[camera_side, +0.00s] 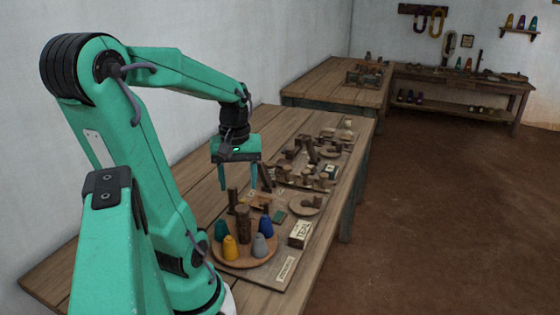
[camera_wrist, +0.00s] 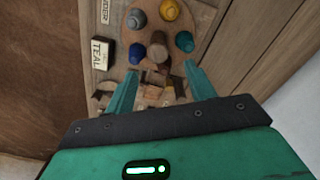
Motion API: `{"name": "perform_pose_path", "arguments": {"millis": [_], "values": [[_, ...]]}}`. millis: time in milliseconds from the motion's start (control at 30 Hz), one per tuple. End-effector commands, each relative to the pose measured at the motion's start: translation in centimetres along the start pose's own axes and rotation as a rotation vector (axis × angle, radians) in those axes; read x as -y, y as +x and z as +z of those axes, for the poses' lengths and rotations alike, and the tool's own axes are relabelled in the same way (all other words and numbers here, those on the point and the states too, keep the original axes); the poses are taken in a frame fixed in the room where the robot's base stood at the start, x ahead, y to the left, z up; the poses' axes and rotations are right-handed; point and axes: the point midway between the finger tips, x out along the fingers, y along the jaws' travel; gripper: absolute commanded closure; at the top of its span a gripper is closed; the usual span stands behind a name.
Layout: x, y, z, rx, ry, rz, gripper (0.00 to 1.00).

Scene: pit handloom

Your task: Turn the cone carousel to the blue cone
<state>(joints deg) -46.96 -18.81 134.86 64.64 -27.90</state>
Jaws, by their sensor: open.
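The cone carousel is a round wooden disc (camera_side: 245,263) at the near end of the board; it also shows at the top of the wrist view (camera_wrist: 153,31). Around its brown centre post (camera_side: 242,224) stand a teal cone (camera_side: 220,231), a yellow cone (camera_side: 230,248), a grey cone (camera_side: 260,246) and a blue cone (camera_side: 266,226). In the wrist view the blue cone (camera_wrist: 136,53) is beside my left-hand finger, and the teal cone (camera_wrist: 185,41) is near the other. My gripper (camera_side: 238,186) points down, open and empty, above and beyond the carousel. It touches nothing that I can see.
A small block lettered TEAL (camera_side: 299,234) stands right of the carousel, near a paper label (camera_side: 286,269). Other wooden fixtures (camera_side: 305,175) fill the board farther along. Bare bench top (camera_side: 180,215) lies to the left. A second table (camera_side: 325,80) stands behind.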

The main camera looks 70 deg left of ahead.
Motion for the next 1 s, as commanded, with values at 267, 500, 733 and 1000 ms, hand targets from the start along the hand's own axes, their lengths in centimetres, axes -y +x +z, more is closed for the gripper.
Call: {"name": "perform_pose_path", "arguments": {"millis": [267,500,733,1000], "values": [[-0.3,-0.1,0.0,-0.011,-0.009,0.006,0.45],[-0.3,1.3,0.1,-0.007,-0.008,0.004,0.45],[-0.3,3.9,0.0,-0.006,-0.008,0.003,0.45],[-0.4,6.7,0.0,-0.008,-0.008,0.004,0.45]]}}
